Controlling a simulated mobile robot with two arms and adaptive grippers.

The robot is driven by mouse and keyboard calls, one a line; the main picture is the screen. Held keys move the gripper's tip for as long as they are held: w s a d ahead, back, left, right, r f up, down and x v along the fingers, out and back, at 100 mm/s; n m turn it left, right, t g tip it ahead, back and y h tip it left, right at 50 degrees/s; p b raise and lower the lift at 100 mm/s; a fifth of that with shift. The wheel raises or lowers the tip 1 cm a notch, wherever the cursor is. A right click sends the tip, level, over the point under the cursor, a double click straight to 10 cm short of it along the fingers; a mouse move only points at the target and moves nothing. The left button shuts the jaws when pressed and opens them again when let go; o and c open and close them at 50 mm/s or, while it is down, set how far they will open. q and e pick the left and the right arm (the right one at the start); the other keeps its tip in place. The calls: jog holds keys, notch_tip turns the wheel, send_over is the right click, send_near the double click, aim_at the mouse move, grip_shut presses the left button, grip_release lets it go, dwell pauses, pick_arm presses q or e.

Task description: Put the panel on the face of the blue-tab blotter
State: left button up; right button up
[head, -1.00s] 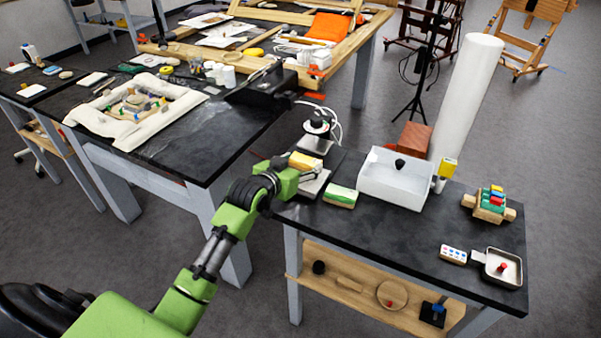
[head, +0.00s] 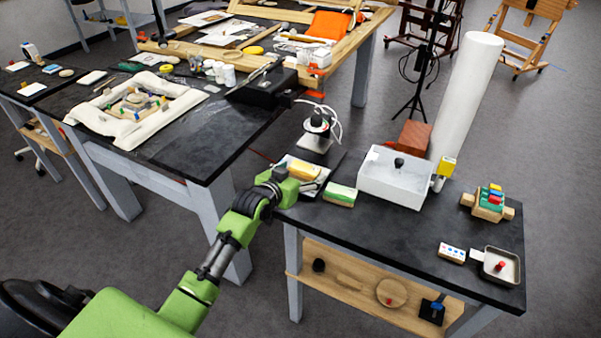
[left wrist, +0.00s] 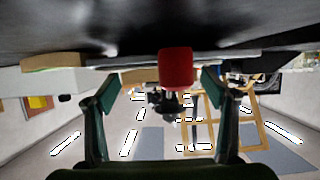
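I cannot tell for sure which thing is the panel, and no blue tab shows clearly on a blotter. A yellow block (head: 304,170) lies on a pale board (head: 286,162) at the left end of the right-hand table. My left gripper (head: 312,186) is low over the near side of that board, partly hidden by its own wrist. In the left wrist view its two fingers (left wrist: 160,92) stand wide apart. A red cylinder (left wrist: 176,68) shows between them, touching neither; it is not clear in the head view. My right gripper is out of view.
A green-and-cream block (head: 340,194) and a white open box (head: 397,178) stand right of my gripper. A small stand (head: 317,128) is behind it. A coloured-block holder (head: 489,203) and a pan (head: 499,266) are farther right. The table's front middle is clear.

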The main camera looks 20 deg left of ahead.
pick_arm(q)
jog(key=shift+s+r, duration=0.1)
jog(key=shift+r, duration=0.1)
jog(key=v, duration=1.1)
jog(key=shift+s+r+b, duration=0.25)
jog(key=shift+s+b, duration=0.05)
jog(key=shift+s, duration=0.05)
